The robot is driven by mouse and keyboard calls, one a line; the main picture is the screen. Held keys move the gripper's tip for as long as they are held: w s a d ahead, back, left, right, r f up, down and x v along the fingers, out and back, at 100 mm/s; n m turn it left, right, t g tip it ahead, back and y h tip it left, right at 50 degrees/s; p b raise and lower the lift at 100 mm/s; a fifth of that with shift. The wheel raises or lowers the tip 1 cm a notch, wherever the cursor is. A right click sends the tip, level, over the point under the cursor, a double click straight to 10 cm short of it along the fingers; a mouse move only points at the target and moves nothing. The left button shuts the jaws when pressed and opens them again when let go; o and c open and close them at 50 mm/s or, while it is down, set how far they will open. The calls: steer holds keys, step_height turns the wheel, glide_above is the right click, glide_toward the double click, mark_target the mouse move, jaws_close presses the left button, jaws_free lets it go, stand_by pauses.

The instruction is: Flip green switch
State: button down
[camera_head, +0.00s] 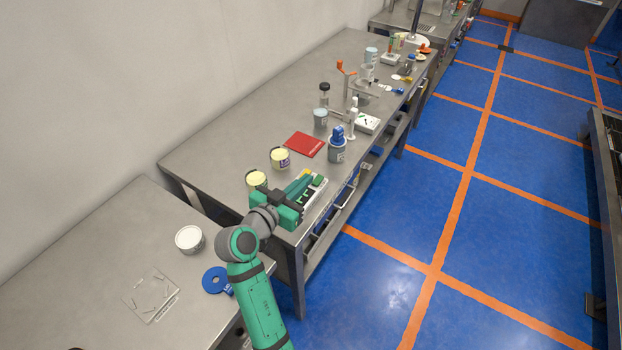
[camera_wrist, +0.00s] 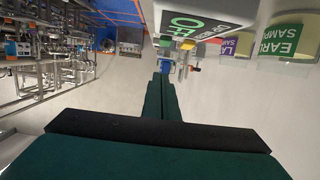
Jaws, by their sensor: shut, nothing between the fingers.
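A white switch box (camera_head: 322,181) with green and black markings sits on the bench, partly hidden behind my gripper in the head view. In the wrist view the box (camera_wrist: 240,8) hangs upside down at the top edge, with a green OFF label (camera_wrist: 184,27) on its face. I cannot make out the switch lever clearly. My gripper (camera_head: 308,177) is shut and empty, over or beside the box. Its closed fingertips (camera_wrist: 161,77) show below the label in the wrist view; I cannot tell whether they touch the box.
Two yellow-filled jars (camera_head: 280,158) (camera_head: 257,180) stand left of the box. A red mat (camera_head: 304,144) and a blue-topped container (camera_head: 337,149) lie farther back. A white tub (camera_head: 189,239) and blue ring (camera_head: 215,280) are on the near bench. The bench's front edge is close to the box.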

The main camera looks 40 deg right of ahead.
steer(key=v, duration=0.6)
